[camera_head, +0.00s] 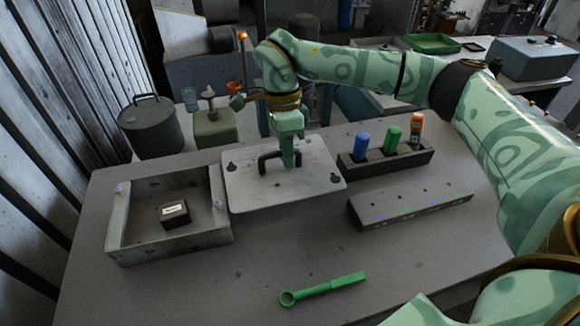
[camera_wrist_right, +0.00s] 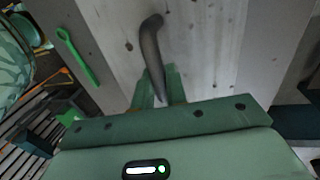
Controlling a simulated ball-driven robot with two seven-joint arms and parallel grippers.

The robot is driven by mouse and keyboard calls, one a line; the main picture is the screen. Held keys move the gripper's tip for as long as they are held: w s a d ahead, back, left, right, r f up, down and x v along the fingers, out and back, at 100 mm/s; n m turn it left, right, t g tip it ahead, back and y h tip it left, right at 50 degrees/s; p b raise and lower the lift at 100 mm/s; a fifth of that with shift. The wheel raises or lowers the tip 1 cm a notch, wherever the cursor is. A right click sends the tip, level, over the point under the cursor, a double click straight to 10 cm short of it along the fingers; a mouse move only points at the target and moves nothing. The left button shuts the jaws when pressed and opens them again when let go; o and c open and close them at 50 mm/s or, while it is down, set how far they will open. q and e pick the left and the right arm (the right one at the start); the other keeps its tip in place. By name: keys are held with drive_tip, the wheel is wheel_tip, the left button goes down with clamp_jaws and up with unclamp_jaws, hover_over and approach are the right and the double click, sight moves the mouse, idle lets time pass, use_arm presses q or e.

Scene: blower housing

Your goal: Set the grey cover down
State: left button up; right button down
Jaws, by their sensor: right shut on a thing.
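The grey cover (camera_head: 310,178) is a flat plate with keyhole-shaped slots near its corners and a dark bar handle standing up from its middle. My right gripper (camera_head: 290,163) comes down from above and is shut on the cover's handle (camera_wrist_right: 149,45). In the right wrist view the gripper fingers (camera_wrist_right: 160,88) meet around the handle, with the plate's pale face behind. Whether the plate touches the table beneath is hard to tell. The open grey housing box (camera_head: 218,215) is directly left of the cover, with a small dark labelled block (camera_head: 174,213) inside. My left gripper is not in view.
A rack (camera_head: 400,160) holding blue, green and orange-handled tools stands right of the cover. A long grey block (camera_head: 410,208) lies before it. A green ring wrench (camera_head: 322,289) lies near the front. A dark canister (camera_head: 152,125) stands at back left. Table front-centre is mostly clear.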

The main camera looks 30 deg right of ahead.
drive_tip(key=w+f, duration=0.1)
drive_tip(key=d+f+b, duration=0.1)
drive_tip(key=f, duration=0.1)
drive_tip(key=w+d+f, duration=0.1)
drive_tip(key=shift+w+f, duration=0.2)
drive_tip(key=shift+w, duration=0.1)
drive_tip(key=f, duration=0.1)
drive_tip(key=f+b, duration=0.1)
drive_tip(key=f, duration=0.2)
drive_tip(key=shift+w+d+b, duration=0.25)
drive_tip(key=shift+b, duration=0.1)
drive_tip(key=shift+r, duration=0.15)
drive_tip(key=c, duration=1.4)
unclamp_jaws()
